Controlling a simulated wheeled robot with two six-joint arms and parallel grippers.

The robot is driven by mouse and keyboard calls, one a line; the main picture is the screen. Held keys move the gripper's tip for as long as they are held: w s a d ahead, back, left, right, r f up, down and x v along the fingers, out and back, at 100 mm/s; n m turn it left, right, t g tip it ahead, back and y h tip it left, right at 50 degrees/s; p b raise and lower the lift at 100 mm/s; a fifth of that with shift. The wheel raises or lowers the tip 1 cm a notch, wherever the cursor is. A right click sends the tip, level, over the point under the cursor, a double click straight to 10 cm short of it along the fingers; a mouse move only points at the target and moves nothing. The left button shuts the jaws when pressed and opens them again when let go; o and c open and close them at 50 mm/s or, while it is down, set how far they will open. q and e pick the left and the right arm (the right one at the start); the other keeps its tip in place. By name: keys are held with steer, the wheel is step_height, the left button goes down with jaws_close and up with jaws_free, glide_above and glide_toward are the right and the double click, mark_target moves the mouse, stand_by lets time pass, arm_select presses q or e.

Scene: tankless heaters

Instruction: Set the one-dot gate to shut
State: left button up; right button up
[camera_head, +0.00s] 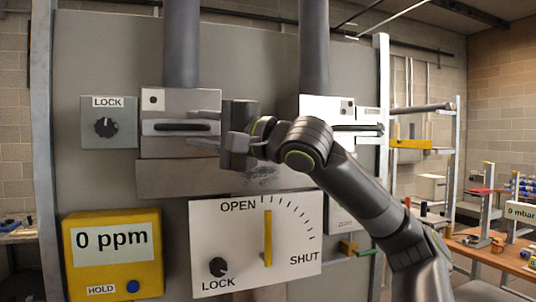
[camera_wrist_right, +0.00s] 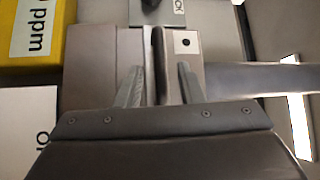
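The one-dot gate is a pale metal plate (camera_head: 165,102) on a grey pipe, with one black dot at its upper left. Its dark handle (camera_head: 180,127) lies horizontal across a slot. My right gripper (camera_head: 205,128) reaches in from the right, open, one finger above the handle's level and one below. In the right wrist view the one-dot plate (camera_wrist_right: 186,44) is ahead, and the open fingers (camera_wrist_right: 158,85) stand on either side of the handle's line. I cannot tell whether they touch it. My left gripper is out of view.
Below are an OPEN/SHUT dial panel (camera_head: 225,236) with a yellow pointer and a yellow 0 ppm meter (camera_head: 112,262). A LOCK knob (camera_head: 106,127) sits at left.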

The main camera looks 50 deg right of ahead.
steer(key=b+v, duration=1.1)
steer(key=v, duration=0.3)
steer(key=shift+b, duration=0.3)
steer(key=shift+w, duration=0.1)
